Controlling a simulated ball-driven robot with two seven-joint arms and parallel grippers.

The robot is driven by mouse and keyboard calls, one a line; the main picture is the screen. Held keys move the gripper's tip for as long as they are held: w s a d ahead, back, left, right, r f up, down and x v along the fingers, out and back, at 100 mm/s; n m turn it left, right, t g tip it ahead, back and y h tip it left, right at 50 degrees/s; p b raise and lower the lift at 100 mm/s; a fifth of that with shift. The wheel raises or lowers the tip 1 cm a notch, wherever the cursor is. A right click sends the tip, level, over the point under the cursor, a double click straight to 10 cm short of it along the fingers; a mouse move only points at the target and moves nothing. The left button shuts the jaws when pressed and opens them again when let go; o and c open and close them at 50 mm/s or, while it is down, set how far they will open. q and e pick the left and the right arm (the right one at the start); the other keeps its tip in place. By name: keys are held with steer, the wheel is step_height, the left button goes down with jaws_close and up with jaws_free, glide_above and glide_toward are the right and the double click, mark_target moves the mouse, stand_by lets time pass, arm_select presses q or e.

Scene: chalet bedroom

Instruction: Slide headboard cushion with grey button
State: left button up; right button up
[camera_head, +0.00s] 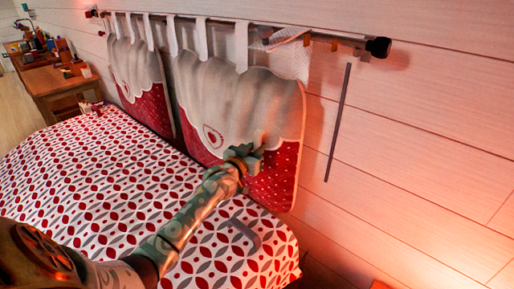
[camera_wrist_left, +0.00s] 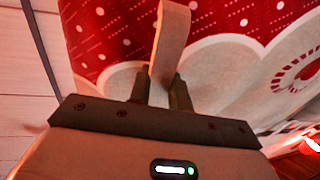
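The headboard cushion (camera_head: 220,95) on the right, white above and dotted red below, hangs by white loops from a wall rail. My left gripper (camera_head: 246,158) is at the cushion's lower front, near the white-red border. In the left wrist view its two fingers (camera_wrist_left: 160,92) stand close together, with a beige strip (camera_wrist_left: 172,40) between or just beyond them. Whether they grip it is unclear. I cannot make out a grey button. My right gripper is not in view.
A second cushion (camera_head: 138,75) hangs to the left on the same rail (camera_head: 340,38). The patterned bed (camera_head: 85,175) lies below, with a grey angled piece (camera_head: 245,236) over it. A thin dark strip (camera_head: 338,122) is on the wall. A wooden desk (camera_head: 55,85) stands far left.

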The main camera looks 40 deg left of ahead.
arm_select(q)
steer(key=s+d+p, duration=0.2)
steer(key=s+p, duration=0.3)
steer(key=s, duration=1.1)
steer(key=shift+s, duration=0.1)
